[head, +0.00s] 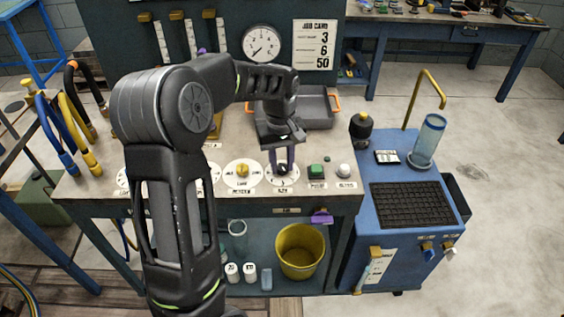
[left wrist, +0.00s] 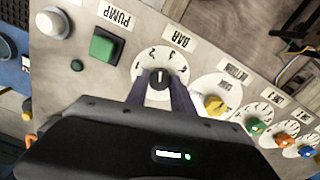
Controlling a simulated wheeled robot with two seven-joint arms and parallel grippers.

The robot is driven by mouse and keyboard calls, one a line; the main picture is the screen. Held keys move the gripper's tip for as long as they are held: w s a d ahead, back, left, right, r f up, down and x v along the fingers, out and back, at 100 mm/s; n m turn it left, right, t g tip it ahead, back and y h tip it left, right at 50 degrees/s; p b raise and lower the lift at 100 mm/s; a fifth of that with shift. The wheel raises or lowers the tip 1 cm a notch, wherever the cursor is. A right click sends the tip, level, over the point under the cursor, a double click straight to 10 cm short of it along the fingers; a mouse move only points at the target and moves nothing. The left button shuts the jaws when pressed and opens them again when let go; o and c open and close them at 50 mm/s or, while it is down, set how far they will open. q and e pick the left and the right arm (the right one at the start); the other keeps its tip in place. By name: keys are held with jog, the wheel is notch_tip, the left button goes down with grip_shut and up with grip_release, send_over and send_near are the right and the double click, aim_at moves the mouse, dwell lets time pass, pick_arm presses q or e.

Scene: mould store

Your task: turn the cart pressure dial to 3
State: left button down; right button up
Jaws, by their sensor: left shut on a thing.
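In the left wrist view the gripper (left wrist: 160,83) hides the plate's lower part. I cannot tell which number the knob points to. My right gripper is not in view.
A yellow-knobbed dial (head: 242,171) sits left of the BAR dial. The green pump button (head: 316,171) and a white button (head: 344,170) sit right. Behind stand a round gauge (head: 261,45), a job card (head: 314,45) reading 3, 6, 50, and a grey tray (head: 316,106).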

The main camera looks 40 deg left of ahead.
aim_at(281, 167)
pick_arm(q)
jog(key=shift+m, duration=2.2)
jog(key=c, duration=1.1)
grip_release()
jog(key=shift+r, duration=0.1)
notch_tip(281, 167, up, 8)
jog(key=shift+a+f, duration=0.1)
jog(key=shift+f, duration=0.05)
jog(key=shift+f, duration=0.1)
